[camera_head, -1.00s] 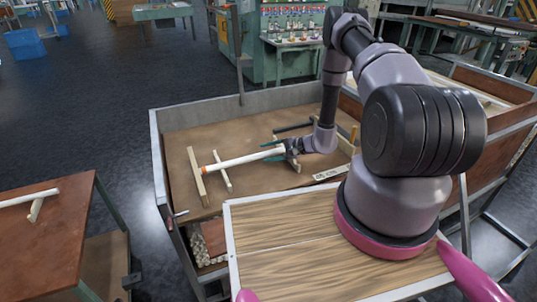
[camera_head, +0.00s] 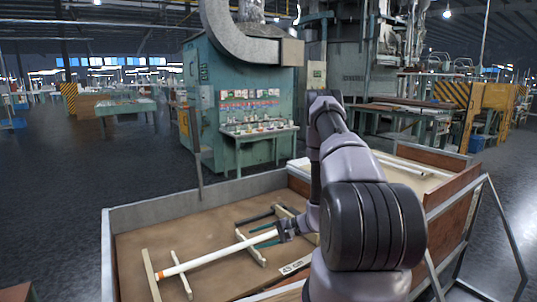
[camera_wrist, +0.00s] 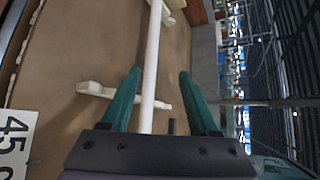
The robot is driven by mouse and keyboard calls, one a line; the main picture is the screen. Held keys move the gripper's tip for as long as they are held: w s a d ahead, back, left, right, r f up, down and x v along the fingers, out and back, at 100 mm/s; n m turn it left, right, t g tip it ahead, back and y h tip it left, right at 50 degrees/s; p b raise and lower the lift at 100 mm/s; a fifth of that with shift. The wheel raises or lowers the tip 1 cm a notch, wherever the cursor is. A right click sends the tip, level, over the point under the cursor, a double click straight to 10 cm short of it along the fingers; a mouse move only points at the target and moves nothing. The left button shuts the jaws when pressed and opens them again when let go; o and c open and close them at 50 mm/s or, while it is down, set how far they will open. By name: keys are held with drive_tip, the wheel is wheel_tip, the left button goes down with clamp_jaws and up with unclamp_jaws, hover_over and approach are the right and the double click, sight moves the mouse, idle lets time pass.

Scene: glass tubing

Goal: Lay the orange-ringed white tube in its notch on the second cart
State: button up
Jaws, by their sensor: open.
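In the wrist view the tube (camera_wrist: 151,65) runs between the open fingers (camera_wrist: 158,92), with a gap on each side. The orange ring is not visible in the wrist view.
A wooden support (camera_head: 251,248) and a dark bar (camera_head: 254,219) lie near my gripper. A label plate (camera_head: 296,265) lies on the tray floor. Raised tray walls surround the area. A second tray holding white tubes (camera_head: 405,166) stands at the right. A green machine (camera_head: 235,90) stands behind.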

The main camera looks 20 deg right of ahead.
drive_tip(key=s+a+r+n+g+h, duration=0.1)
drive_tip(key=s+a+r+n+g, duration=0.1)
drive_tip(key=r, duration=0.8)
drive_tip(key=s+a+r+n+g, duration=0.1)
drive_tip(key=a+r+n, duration=0.1)
drive_tip(key=r, duration=0.8)
drive_tip(key=s+a+r+n+g+h, duration=0.1)
drive_tip(key=s+a+r+g, duration=0.1)
drive_tip(key=r, duration=0.7)
drive_tip(key=s+d+r+n+t+h, duration=0.1)
drive_tip(key=s+r+t+h, duration=0.5)
drive_tip(key=s+r, duration=1.3)
drive_tip(key=shift+d+r+h, duration=0.55)
drive_tip(key=shift+d+h, duration=0.05)
drive_tip(key=shift+h, duration=0.3)
